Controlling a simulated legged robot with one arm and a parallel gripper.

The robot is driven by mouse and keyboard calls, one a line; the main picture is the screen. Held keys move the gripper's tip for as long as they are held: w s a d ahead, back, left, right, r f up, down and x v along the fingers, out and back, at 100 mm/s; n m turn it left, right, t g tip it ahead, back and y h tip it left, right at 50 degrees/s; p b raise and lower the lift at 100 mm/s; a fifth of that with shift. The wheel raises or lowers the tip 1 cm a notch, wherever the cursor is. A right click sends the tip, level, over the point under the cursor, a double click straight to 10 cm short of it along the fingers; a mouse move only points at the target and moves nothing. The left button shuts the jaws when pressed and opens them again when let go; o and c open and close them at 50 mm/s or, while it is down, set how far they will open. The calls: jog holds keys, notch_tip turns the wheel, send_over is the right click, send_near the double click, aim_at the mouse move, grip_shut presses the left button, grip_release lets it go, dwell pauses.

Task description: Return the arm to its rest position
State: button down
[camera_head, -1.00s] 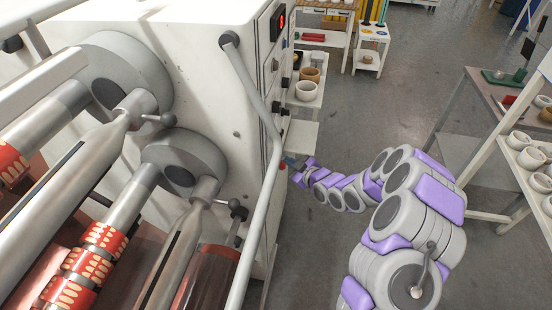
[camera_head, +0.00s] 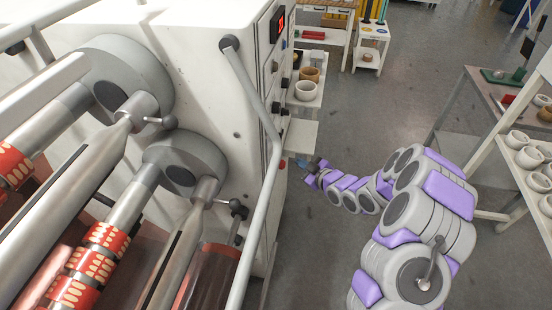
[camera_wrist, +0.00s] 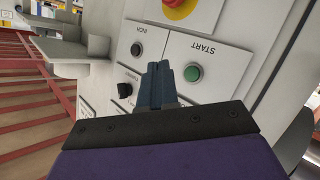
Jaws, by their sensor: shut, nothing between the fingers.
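My arm (camera_head: 400,215), grey with purple covers, reaches from the lower right toward the right side of the white machine (camera_head: 215,75). My gripper (camera_head: 312,162) is small in the head view, close to the machine's control side and partly blurred by its size. In the wrist view my gripper (camera_wrist: 160,72) is shut and empty, its two dark blue fingers together. It points at the control panel, between a green START button (camera_wrist: 193,73) and a black knob (camera_wrist: 125,90). I cannot tell the exact gap to the panel.
A red emergency button (camera_wrist: 180,8) on a yellow base is at the top of the wrist view. A grey rail (camera_head: 258,110) runs along the machine's edge. A rack with white bowls (camera_head: 525,150) stands at right. Open grey floor (camera_head: 410,75) lies behind the arm.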

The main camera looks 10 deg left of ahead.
dwell(0.3)
jog(key=s+d+r+m+g+h, duration=0.3)
jog(key=s+d+r+m+h, duration=0.15)
jog(key=s+d+r, duration=0.35)
jog(key=s+d+r+m+g+h, duration=0.25)
jog(key=s+d+r+h, duration=0.35)
jog(key=s, duration=0.4)
jog(key=s+d+r+m+g, duration=0.1)
jog(key=s+r+m+g, duration=0.1)
jog(key=s, duration=1.3)
jog(key=s+d+r+m+g, duration=0.2)
jog(key=s+r+m+g, duration=0.1)
jog(key=s, duration=1.3)
jog(key=shift+r+m+g, duration=0.35)
jog(key=shift+m+g, duration=0.5)
jog(key=shift+m, duration=0.35)
jog(key=shift+w, duration=0.1)
